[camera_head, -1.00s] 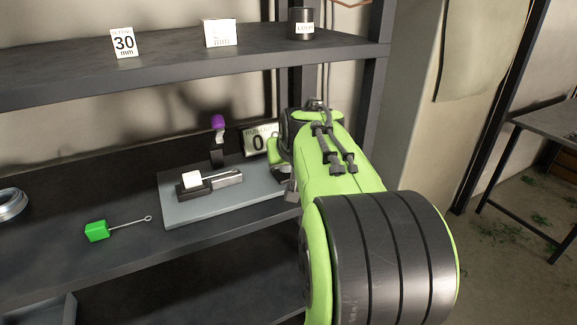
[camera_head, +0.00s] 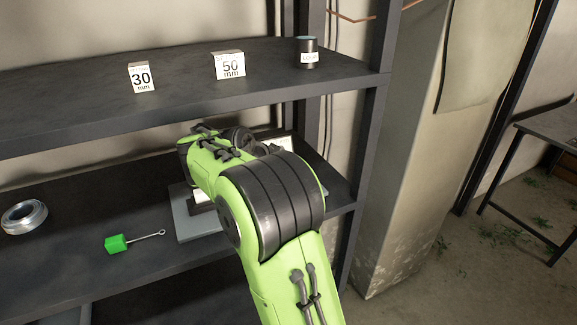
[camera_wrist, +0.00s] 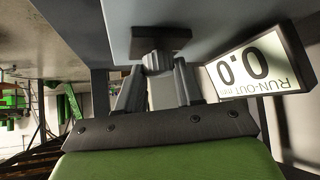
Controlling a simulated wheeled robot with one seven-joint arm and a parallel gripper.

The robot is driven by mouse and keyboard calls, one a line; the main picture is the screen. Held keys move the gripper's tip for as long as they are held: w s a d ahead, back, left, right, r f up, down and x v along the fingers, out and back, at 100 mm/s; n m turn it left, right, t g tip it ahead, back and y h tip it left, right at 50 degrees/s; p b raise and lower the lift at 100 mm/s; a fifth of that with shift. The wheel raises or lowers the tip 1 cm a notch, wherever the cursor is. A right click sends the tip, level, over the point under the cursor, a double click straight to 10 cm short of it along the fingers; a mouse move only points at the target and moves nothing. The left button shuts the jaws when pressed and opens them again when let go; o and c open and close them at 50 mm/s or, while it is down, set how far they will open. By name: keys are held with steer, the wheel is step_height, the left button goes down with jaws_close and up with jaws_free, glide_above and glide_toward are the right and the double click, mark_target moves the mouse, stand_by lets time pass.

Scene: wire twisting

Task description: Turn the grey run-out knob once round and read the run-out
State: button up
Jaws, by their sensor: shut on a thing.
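In the wrist view my gripper (camera_wrist: 158,88) is shut on a small grey knob (camera_wrist: 157,62), below a dark block (camera_wrist: 160,38). The fingers hide much of the knob, and its turn angle cannot be told. The run-out display (camera_wrist: 258,70) appears upside down beside the gripper and reads 0.0, with RUN-OUT mm on it. In the head view my arm covers most of the fixture. Only part of its grey base plate (camera_head: 195,230) shows, and my gripper and the knob are hidden there.
A green block with a wire loop (camera_head: 117,243) and a metal ring or coil (camera_head: 24,217) lie on the lower shelf (camera_head: 90,215). The upper shelf holds a 30 mm box (camera_head: 141,78), a 50 mm box (camera_head: 229,66) and a dark pot (camera_head: 307,53).

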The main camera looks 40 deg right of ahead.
steer(key=shift+w+m+g+p, duration=0.1)
steer(key=shift+m+g+p, duration=0.5)
steer(key=shift+m+p, duration=0.2)
steer(key=o, duration=1)
steer(key=shift+o, duration=0.2)
